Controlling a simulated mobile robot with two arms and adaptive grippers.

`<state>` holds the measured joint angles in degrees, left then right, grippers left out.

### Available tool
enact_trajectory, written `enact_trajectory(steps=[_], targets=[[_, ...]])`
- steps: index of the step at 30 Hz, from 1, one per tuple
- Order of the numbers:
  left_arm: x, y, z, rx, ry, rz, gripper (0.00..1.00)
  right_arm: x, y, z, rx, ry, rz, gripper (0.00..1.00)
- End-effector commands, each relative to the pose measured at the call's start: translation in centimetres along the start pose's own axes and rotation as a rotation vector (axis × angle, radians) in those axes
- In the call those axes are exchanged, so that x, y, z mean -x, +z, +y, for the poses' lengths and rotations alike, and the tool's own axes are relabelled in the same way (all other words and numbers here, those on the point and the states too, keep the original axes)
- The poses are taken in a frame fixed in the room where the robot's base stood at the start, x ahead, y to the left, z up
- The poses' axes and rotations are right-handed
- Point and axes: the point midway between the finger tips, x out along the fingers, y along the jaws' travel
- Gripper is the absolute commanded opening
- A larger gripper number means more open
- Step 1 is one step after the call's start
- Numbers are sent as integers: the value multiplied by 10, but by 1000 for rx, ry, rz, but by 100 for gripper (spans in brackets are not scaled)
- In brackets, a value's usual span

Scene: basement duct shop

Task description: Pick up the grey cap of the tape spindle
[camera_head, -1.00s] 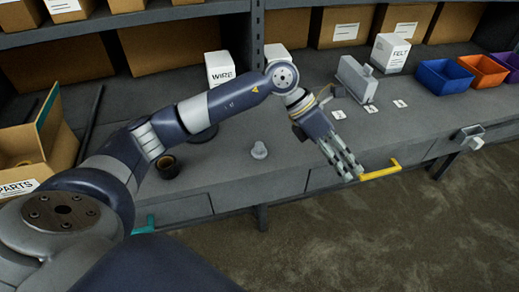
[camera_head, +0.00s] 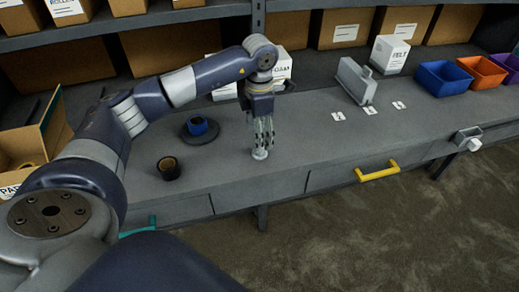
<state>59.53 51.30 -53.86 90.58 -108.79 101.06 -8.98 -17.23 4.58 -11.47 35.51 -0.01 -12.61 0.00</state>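The grey cap (camera_head: 260,154), a small light-grey piece, stands on the grey workbench near its front edge. My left gripper (camera_head: 262,146) points straight down over it, with its fingertips at the cap's top. The fingers hide the cap's upper part, and I cannot tell whether they are closed on it. The tape spindle (camera_head: 200,128), to the left of the gripper, has a dark round base with a blue roll on it. My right gripper is not in view.
A dark cup-shaped piece with a brown ring (camera_head: 168,168) stands front left. An open cardboard box (camera_head: 38,140) is at far left. A grey upright device (camera_head: 356,80), a white box (camera_head: 390,54) and a blue bin (camera_head: 443,77) stand right.

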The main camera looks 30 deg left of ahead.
Motion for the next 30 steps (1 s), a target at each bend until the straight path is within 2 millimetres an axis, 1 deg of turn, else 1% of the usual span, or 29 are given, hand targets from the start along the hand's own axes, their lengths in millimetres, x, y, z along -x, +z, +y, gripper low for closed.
enact_trajectory(steps=[2,7,9,12,15,20,21,25,26,30], targets=[[-6,-1,-3,-1,-3,4,62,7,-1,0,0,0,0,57],[-27,-4,-9,-1,-3,5,62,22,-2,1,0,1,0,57],[-39,-3,-9,0,-4,4,62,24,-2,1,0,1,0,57],[-48,-2,-8,-1,-2,1,62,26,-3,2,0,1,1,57],[-51,-2,-8,-1,-1,1,62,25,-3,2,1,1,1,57],[-51,-2,-8,-1,-1,0,62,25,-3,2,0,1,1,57],[-51,-2,-8,-1,-1,0,53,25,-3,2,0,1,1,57],[-51,-2,-8,-1,-1,0,26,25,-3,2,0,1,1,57],[-51,-2,-8,-1,-1,0,24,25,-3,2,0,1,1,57],[-51,-2,-8,-1,-1,0,24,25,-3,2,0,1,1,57]])
